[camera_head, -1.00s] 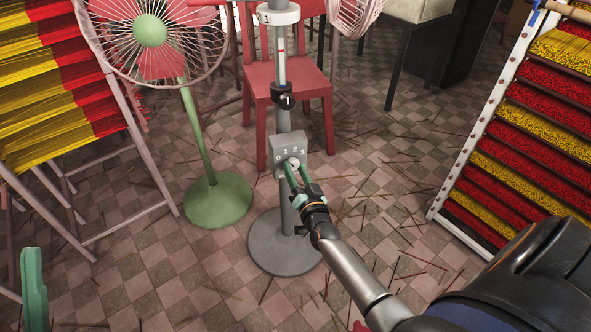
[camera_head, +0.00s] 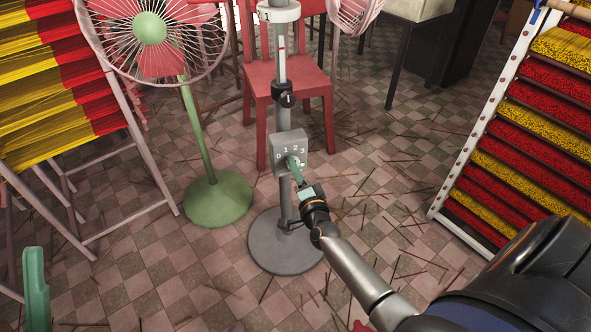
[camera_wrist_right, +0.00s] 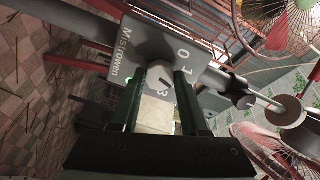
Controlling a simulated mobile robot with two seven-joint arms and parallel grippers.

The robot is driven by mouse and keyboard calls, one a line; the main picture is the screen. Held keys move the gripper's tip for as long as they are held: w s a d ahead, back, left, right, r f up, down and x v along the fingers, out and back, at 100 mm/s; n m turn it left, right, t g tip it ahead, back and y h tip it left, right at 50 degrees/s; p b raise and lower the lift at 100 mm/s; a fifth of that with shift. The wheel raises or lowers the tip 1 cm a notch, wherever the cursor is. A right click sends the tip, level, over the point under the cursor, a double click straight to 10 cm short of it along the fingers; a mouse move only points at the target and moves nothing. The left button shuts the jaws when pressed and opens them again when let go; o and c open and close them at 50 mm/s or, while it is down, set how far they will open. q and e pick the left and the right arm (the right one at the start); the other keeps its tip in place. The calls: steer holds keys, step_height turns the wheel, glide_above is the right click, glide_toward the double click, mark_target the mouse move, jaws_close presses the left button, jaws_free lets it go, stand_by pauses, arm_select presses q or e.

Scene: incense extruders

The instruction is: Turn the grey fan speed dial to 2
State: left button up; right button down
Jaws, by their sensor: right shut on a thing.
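The control box (camera_head: 287,146) is a grey plate on the fan's upright post, with white numbers along its top. The dial's pointer setting cannot be read clearly. One green finger of my left gripper (camera_head: 35,290) shows at the bottom left, far from the box.
The post stands on a round grey base (camera_head: 286,242). A green fan (camera_head: 150,40) with a round base stands to its left, and a red chair (camera_head: 290,85) behind. Racks of coloured incense (camera_head: 545,120) flank both sides. Loose sticks lie on the tiled floor.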

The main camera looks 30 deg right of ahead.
steer(key=shift+f+m, duration=0.1)
steer(key=shift+m, duration=0.2)
steer(key=shift+c, duration=2)
jaws_free()
arm_select(q)
step_height(320, 180, up, 3)
steer(key=p, duration=0.3)
steer(key=shift+a+m, duration=0.15)
steer(key=shift+m, duration=0.15)
arm_select(e)
steer(key=v, duration=1.2)
steer(key=shift+s+a, duration=0.15)
steer(key=shift+s, duration=0.1)
arm_select(q)
steer(key=shift+r, duration=0.1)
